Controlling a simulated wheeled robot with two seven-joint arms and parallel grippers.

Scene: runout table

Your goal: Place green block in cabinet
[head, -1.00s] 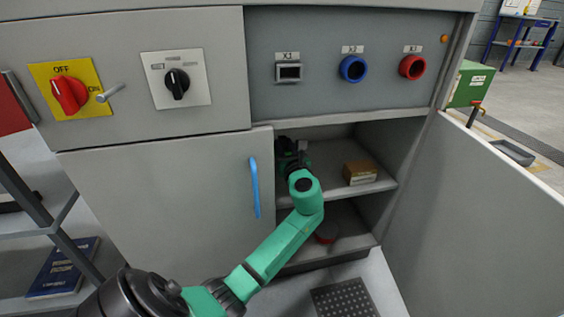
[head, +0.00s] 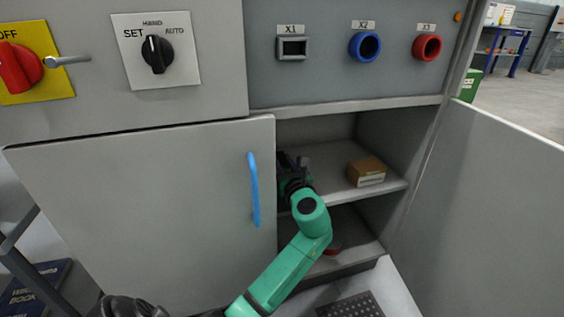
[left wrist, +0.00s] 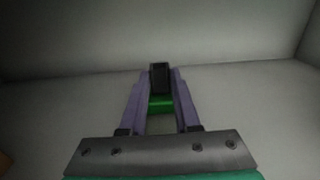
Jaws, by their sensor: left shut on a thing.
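The cabinet (head: 345,203) is open on its right side, showing an upper shelf and a lower compartment. My left arm reaches into the upper compartment at its left side. My left gripper (head: 293,168) is there, dark and partly hidden by the closed left door and my own arm. In the left wrist view, the two purple fingers of my left gripper (left wrist: 160,88) are shut on the green block (left wrist: 160,104), with a dark piece at their tips. The block cannot be made out in the head view. My right gripper is not in view.
A brown box (head: 366,172) sits on the upper shelf, right of my gripper. A red round object (head: 333,249) lies in the lower compartment, partly hidden. The left door (head: 140,200) with its blue handle (head: 254,190) is closed. The right door (head: 480,200) stands open.

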